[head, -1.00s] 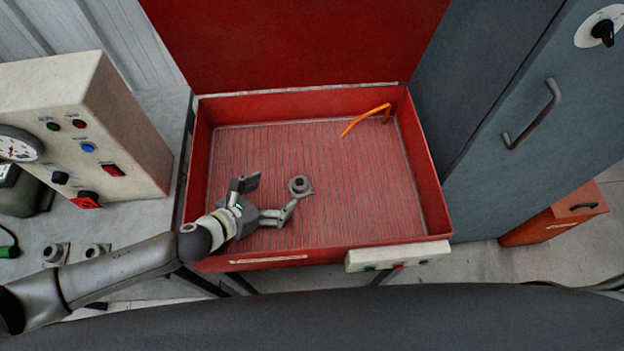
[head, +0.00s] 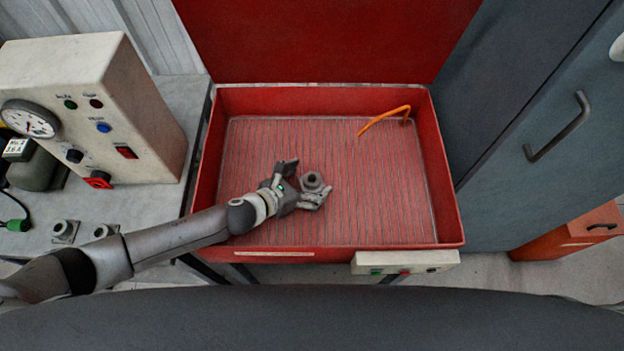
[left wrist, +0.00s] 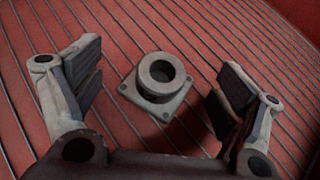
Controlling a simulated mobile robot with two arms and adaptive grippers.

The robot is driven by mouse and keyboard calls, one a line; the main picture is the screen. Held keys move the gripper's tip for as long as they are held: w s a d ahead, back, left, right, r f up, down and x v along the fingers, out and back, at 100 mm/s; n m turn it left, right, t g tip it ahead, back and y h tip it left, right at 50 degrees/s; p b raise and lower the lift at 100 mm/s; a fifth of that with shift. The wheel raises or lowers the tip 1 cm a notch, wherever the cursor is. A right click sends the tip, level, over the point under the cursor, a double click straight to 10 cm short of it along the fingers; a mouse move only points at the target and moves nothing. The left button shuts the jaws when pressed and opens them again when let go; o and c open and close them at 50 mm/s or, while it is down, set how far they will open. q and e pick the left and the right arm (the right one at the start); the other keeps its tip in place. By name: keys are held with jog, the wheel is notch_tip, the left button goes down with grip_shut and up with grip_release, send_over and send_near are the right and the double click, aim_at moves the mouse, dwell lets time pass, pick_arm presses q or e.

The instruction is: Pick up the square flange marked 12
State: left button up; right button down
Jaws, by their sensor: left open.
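A grey square flange (head: 312,181) with a round raised collar sits on the ribbed floor of the red open tray (head: 452,196). It also shows in the left wrist view (left wrist: 160,82), flat on its square base with corner holes. No number can be read on it. My left gripper (head: 309,178) is open, with one finger on either side of the flange. In the left wrist view, gaps show between the flange and both fingers, so it is not gripped. My right gripper is not in view.
Two more grey flanges (head: 65,231) (head: 105,231) sit on the bench at left, near a control box (head: 75,110) with a gauge. An orange bent bar (head: 384,117) stands at the tray's back right. The raised red lid (head: 330,40) is behind. The tray's right half is mostly clear.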

pick_arm(q)
jog(key=shift+f, duration=0.1)
jog(key=c, duration=1.5)
jog(key=shift+c, duration=0.2)
